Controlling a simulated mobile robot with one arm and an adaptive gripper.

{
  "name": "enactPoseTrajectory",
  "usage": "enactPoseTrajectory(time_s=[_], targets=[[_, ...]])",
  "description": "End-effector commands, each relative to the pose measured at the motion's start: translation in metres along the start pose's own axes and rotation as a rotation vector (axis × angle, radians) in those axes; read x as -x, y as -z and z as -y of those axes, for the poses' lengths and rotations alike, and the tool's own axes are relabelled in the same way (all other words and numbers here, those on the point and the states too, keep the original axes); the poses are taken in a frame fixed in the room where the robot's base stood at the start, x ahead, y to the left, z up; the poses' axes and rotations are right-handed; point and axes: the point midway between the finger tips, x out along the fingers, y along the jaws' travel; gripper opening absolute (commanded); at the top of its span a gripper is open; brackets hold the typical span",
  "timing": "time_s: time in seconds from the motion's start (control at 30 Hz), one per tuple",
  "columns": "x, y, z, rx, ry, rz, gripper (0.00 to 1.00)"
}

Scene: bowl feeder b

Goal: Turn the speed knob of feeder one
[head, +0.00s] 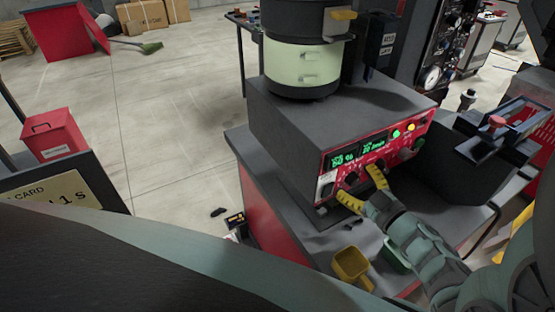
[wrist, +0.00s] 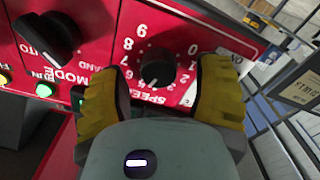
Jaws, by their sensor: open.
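The speed knob (wrist: 158,67) is a round black knob on a red panel, inside a ring of white numbers, with lettering reading SPEED below it. A small pale mark shows near its lower edge. My gripper (wrist: 164,72) is open, with one yellow finger on each side of the knob. Red panel shows between the knob and each finger. In the head view my gripper (head: 357,183) is at the lower left part of the front panel of the feeder (head: 300,118). I cannot read which feeder this is.
The mode knob (wrist: 48,38) and a green light (wrist: 43,90) are left of the speed knob in the wrist view. Two green displays (head: 358,154) sit above my fingers.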

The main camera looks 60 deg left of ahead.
Motion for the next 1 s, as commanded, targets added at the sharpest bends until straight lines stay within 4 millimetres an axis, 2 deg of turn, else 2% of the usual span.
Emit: enactPoseTrajectory(time_s=[0.17,0.4,0.6,0.73,1.0], targets=[[0.026,-0.002,-0.001,0.001,-0.002,0.006,0.64],[0.077,-0.002,0.000,-0.002,-0.003,0.008,0.64],[0.107,-0.001,0.000,-0.002,-0.002,0.006,0.64],[0.116,-0.001,0.000,-0.001,-0.003,0.004,0.64],[0.118,0.000,0.000,0.000,-0.002,0.003,0.64]])
